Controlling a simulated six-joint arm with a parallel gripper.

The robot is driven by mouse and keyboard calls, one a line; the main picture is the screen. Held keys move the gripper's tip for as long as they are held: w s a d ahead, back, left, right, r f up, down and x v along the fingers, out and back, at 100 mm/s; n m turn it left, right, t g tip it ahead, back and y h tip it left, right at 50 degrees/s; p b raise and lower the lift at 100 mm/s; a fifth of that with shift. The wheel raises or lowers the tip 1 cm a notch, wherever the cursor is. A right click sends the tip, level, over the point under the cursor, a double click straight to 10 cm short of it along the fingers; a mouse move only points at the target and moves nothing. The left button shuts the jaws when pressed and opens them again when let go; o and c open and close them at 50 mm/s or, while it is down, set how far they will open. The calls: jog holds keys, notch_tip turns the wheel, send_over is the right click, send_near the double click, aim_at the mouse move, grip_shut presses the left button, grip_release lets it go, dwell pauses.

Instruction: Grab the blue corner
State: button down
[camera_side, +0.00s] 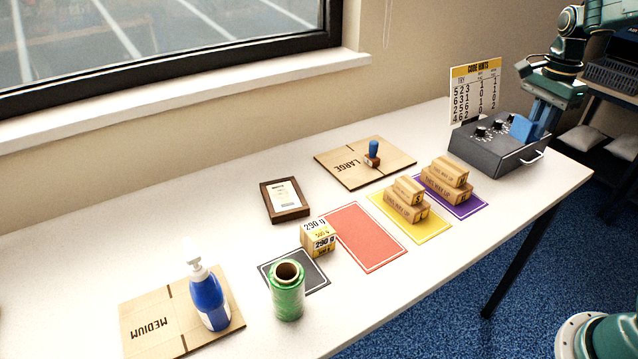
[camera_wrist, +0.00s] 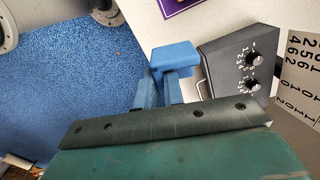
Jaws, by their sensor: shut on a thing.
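The blue corner (camera_side: 521,127) is a small blue piece at the front right of the table's far end, over the dark box with dials. It also shows in the wrist view (camera_wrist: 175,54), at the tips of my fingers. My gripper (camera_side: 533,122) points down above the dark box and is shut on the blue corner. In the wrist view my gripper's blue fingers (camera_wrist: 162,80) reach up to it. Whether the blue corner still touches the box top cannot be told.
The dark box (camera_side: 500,155) has knobs and a handle; a code sign (camera_side: 474,92) stands behind it. Wooden blocks sit on the purple mat (camera_side: 470,208) and yellow mat (camera_side: 432,232). The red mat (camera_side: 365,238) is bare. A green roll (camera_side: 288,298) and blue bottle (camera_side: 208,300) stand left.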

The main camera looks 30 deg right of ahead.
jog(key=shift+r, duration=0.45)
dwell(0.4)
